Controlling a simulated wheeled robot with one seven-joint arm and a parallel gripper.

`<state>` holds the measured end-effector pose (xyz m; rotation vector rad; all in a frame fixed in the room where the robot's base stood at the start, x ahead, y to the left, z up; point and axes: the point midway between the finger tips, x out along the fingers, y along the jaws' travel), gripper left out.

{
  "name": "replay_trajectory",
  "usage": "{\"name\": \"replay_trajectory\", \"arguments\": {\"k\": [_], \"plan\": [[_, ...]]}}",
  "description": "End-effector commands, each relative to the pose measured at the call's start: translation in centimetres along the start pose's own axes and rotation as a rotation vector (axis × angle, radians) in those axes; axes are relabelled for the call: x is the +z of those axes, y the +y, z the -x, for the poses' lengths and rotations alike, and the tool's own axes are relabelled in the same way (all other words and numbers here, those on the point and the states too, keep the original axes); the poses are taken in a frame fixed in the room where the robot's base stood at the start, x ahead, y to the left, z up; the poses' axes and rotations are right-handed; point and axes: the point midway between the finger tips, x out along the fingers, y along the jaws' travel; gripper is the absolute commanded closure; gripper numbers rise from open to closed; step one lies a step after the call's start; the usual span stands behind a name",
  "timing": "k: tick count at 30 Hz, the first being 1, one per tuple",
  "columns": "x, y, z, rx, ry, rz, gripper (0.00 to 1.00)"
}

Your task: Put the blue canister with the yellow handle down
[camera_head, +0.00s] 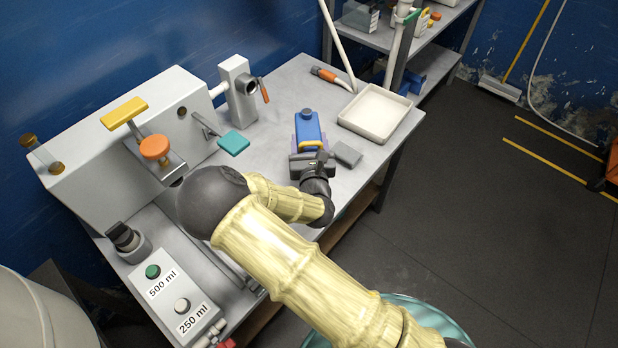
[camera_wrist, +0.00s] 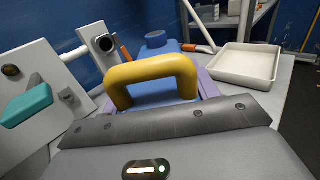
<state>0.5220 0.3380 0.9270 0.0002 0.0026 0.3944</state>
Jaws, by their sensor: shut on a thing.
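The blue canister (camera_head: 308,125) is on or just above the grey table, between the white machine and the white tray; I cannot tell whether its base touches. The dark gripper body hides the near lower part of the canister in the wrist view.
A white tray (camera_head: 345,122) stands close on the right, and a grey flat piece (camera_head: 347,153) lies near my gripper. The white machine (camera_head: 75,150) with a teal lever (camera_head: 233,143) is on the left. An orange-tipped hose (camera_head: 325,74) lies behind.

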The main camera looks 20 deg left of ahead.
Motion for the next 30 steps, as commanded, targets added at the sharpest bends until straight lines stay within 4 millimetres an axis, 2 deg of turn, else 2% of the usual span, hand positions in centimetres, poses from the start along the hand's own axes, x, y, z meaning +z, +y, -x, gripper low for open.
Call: {"name": "replay_trajectory", "arguments": {"k": [5,16,30], "plan": [[-0.4,0.0,-0.1,0.0,-0.005,0.0,0.96],[-5.2,0.0,-0.1,0.0,-0.005,-0.001,0.96],[-6.1,0.0,-0.1,0.0,-0.006,-0.001,0.96]]}}
